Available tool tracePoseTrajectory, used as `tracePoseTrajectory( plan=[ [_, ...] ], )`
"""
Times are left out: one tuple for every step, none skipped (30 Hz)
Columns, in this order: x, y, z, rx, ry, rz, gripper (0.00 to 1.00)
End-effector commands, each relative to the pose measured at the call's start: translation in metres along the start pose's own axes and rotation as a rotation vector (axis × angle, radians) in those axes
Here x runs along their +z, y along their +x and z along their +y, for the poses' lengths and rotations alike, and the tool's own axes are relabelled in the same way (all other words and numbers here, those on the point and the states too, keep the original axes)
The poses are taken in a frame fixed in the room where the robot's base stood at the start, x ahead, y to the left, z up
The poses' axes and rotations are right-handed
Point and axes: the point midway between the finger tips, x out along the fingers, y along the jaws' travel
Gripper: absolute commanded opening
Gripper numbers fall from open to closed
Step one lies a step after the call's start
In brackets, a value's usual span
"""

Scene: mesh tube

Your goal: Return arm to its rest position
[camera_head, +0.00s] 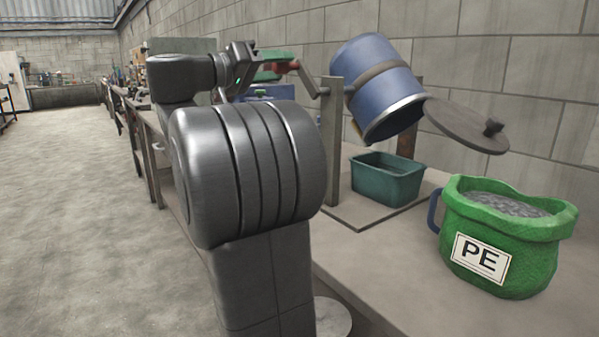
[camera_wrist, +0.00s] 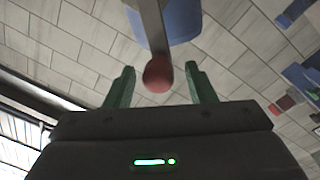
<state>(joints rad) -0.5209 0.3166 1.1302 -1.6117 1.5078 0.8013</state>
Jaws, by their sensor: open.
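My gripper (camera_head: 280,65) is at the end of my arm, level with the blue drum's upper part and left of it. Its green fingers are apart, and they also show in the wrist view (camera_wrist: 162,82). The red knob (camera_wrist: 157,74) of the crank handle (camera_head: 309,81) appears between the fingertips in the wrist view, with a gap on both sides. I cannot tell how deep it lies between them. The blue drum (camera_head: 379,82) is tilted in its stand with its mouth downward. Its grey lid (camera_head: 465,125) is off to the right of the mouth.
A teal bin (camera_head: 387,183) stands on the bench below the drum. A green PE bag (camera_head: 507,240) of grey pellets is at the front right. A stand post (camera_head: 331,140) rises beside the gripper. The floor (camera_head: 70,220) on the left is clear.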

Motion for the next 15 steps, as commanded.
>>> tracePoseTrajectory(
  plan=[
    [0.002,0.011,-0.001,0.003,0.001,-0.002,0.5],
    [0.002,0.016,-0.001,0.004,0.001,-0.002,0.5],
    [0.002,0.023,0.0,0.003,0.001,-0.001,0.5],
    [0.002,0.029,0.0,0.004,0.002,-0.002,0.5],
    [0.002,0.034,0.0,0.003,0.001,-0.001,0.5],
    [-0.001,0.035,0.0,0.0,-0.024,0.002,0.5],
    [-0.003,0.034,-0.002,-0.001,-0.056,0.005,0.5],
    [-0.002,0.033,-0.004,-0.002,-0.083,0.007,0.5],
    [-0.001,0.033,-0.006,-0.002,-0.109,0.009,0.5],
    [-0.001,0.033,-0.007,-0.003,-0.127,0.01,0.5],
    [0.0,0.033,-0.009,-0.003,-0.14,0.01,0.5],
    [0.001,0.032,-0.01,-0.003,-0.153,0.011,0.5],
    [0.001,0.032,-0.011,-0.003,-0.161,0.012,0.5],
    [0.002,0.032,-0.011,-0.003,-0.165,0.012,0.5],
    [0.002,0.032,-0.012,-0.003,-0.168,0.012,0.5]
  ],
)
